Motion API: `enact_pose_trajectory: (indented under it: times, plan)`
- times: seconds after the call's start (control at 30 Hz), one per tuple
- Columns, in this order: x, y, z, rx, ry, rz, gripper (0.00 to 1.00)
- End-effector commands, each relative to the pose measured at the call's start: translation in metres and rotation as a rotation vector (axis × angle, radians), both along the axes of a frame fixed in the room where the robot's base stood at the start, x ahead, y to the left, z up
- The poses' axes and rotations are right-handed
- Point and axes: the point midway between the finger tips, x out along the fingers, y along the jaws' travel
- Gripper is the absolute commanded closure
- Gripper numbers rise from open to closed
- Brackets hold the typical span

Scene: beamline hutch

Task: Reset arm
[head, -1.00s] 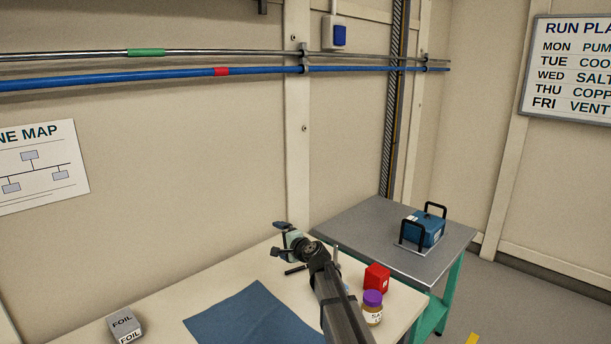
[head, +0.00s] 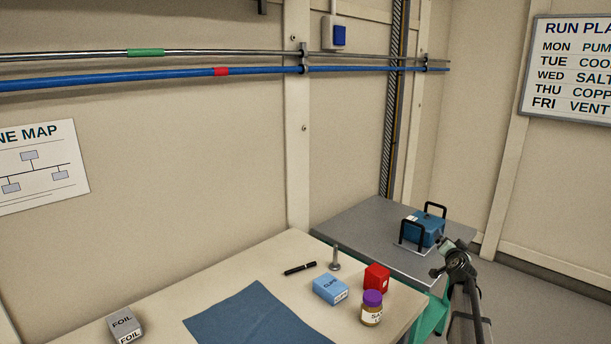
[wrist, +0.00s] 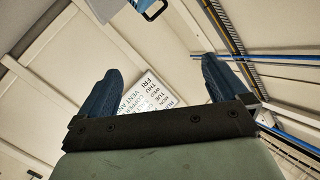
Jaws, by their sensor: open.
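My gripper (head: 440,252) is at the right in the head view, in front of the grey side table and near the blue case with black handles (head: 428,232). Whether it touches the case cannot be told. In the wrist view my gripper (wrist: 157,88) shows two blue fingers spread wide, with nothing between them but the far wall and its board.
The cream table (head: 168,288) holds a blue cloth (head: 255,318), a foil box (head: 124,324), a black pen (head: 300,268), a metal post (head: 335,258), a blue box (head: 330,290), a red box (head: 377,278) and a purple-lidded jar (head: 371,309). The grey side table (head: 375,225) stands behind.

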Motion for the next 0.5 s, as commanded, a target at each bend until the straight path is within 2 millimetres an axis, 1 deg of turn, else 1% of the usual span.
enact_pose_trajectory:
  times: [0.03,0.1,0.17,0.2,0.27,0.3,0.37,0.47,0.5]
  plan:
    - [-0.012,-0.022,-0.008,-0.032,0.016,-0.026,0.0]
    - [-0.026,-0.044,-0.021,-0.071,0.045,-0.051,0.0]
    - [-0.039,-0.057,-0.038,-0.094,0.078,-0.064,0.0]
    - [-0.047,-0.061,-0.052,-0.103,0.103,-0.066,0.0]
    - [-0.056,-0.061,-0.073,-0.101,0.137,-0.062,0.0]
    - [-0.062,-0.058,-0.087,-0.096,0.16,-0.057,0.0]
    - [-0.07,-0.051,-0.108,-0.082,0.195,-0.046,0.0]
    - [-0.084,-0.033,-0.148,-0.047,0.258,-0.022,0.0]
    - [-0.091,-0.024,-0.165,-0.028,0.286,-0.009,0.0]
